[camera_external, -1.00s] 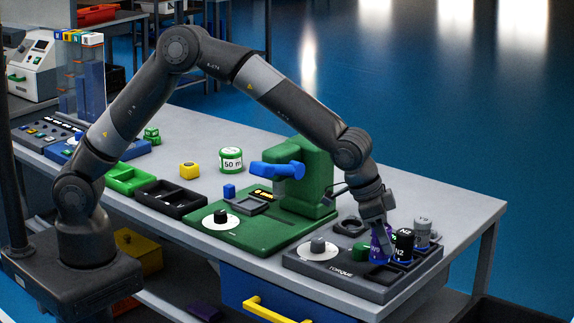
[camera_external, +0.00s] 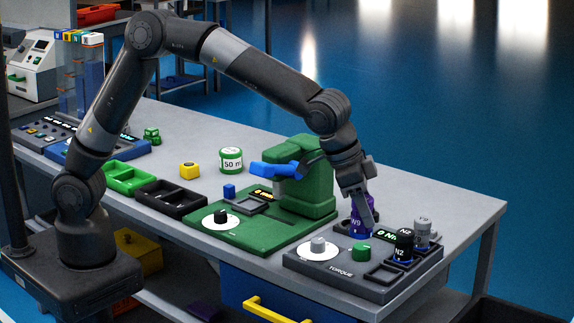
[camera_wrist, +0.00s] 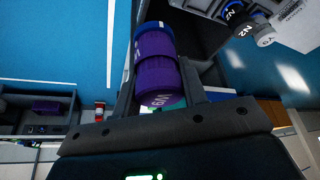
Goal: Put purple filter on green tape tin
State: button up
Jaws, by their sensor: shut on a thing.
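The purple filter (camera_external: 361,218), marked N9, is between the fingers of my gripper (camera_external: 362,205), which is shut on it. It is held above the torque station, near its back. In the wrist view the purple filter (camera_wrist: 157,70) lies between the two fingers (camera_wrist: 160,90), with a blue band at its far end. The green tape tin (camera_external: 231,160), white-labelled "50 m", stands upright on the table to the left of my gripper, beyond the green press. It is not clearly seen in the wrist view.
The torque station (camera_external: 372,282) holds a black N2 filter (camera_external: 404,246), a grey filter (camera_external: 422,234) and a green knob (camera_external: 361,251). The green press (camera_external: 305,190) with its blue arm (camera_external: 274,169) stands between my gripper and the tin. A yellow block (camera_external: 189,171) is left of the tin.

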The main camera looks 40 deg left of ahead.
jog(key=r, duration=0.9)
jog(key=shift+w+a+r, duration=0.15)
jog(key=shift+w+r, duration=0.1)
jog(key=shift+r, duration=0.15)
jog(key=w+a+n+t+y, duration=0.1)
jog(key=w+a+n, duration=0.2)
jog(key=w+a, duration=0.55)
jog(key=w+a+n+y, duration=0.1)
jog(key=w+a+n, duration=0.2)
jog(key=w+a, duration=0.55)
jog(key=n+y, duration=0.4)
jog(key=n, duration=0.8)
send_over(231, 150)
notch_tip(231, 150, down, 18)
jog(key=shift+w+a+f, duration=0.15)
jog(key=shift+a+f, duration=0.05)
jog(key=shift+f, duration=1.95)
